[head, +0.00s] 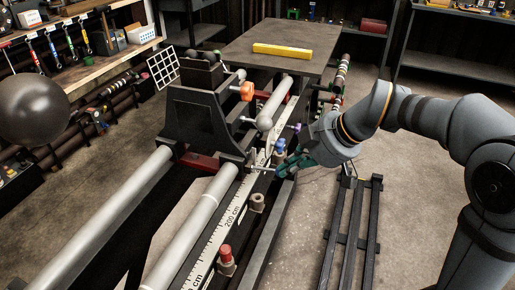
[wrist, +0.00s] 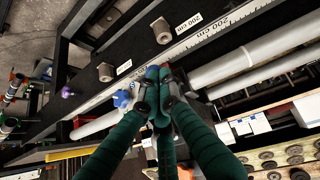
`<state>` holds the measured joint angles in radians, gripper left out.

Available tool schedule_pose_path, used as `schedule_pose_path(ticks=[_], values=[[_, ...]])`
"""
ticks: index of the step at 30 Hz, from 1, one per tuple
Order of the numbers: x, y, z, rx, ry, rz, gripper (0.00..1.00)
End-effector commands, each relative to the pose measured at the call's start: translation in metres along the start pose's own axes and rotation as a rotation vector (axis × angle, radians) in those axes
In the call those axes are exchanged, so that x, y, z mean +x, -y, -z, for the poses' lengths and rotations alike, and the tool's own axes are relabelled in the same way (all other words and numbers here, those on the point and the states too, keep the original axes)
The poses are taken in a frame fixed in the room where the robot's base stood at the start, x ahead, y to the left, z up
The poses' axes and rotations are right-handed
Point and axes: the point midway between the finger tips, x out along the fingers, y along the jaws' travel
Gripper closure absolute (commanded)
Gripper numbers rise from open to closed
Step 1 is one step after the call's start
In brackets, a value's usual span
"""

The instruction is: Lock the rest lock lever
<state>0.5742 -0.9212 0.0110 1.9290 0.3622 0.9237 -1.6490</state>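The black rest (head: 203,118) stands across the lathe rails at centre-left of the head view. A thin silver lever (head: 262,168) sticks out from its lower right side, beside my gripper (head: 283,166). My gripper reaches in from the right, its dark green fingers low over the rail. In the wrist view, the fingers of my gripper (wrist: 159,88) are drawn together at the tips. A small blue and red end shows at the tips, partly hidden by them. I cannot tell whether the lever is between the fingers. A blue knob (wrist: 123,98) lies just left of the fingertips.
A white ruler (head: 231,218) runs along the rail, with a red-topped peg (head: 226,258) near the front. An orange knob (head: 246,91) and a purple knob (head: 296,127) are close by. A grey shaft (head: 195,222) lies left of the ruler. A black rack (head: 352,228) stands on the floor at right.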

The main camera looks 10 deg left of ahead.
Motion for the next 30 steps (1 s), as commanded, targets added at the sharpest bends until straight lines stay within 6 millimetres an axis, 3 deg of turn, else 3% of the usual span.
schedule_pose_path(ticks=[24, 30], values=[[0.006, 0.004, 0.001, -0.009, 0.0, 0.008, 1.0], [-0.006, 0.003, 0.009, -0.011, -0.001, 0.008, 1.0]])
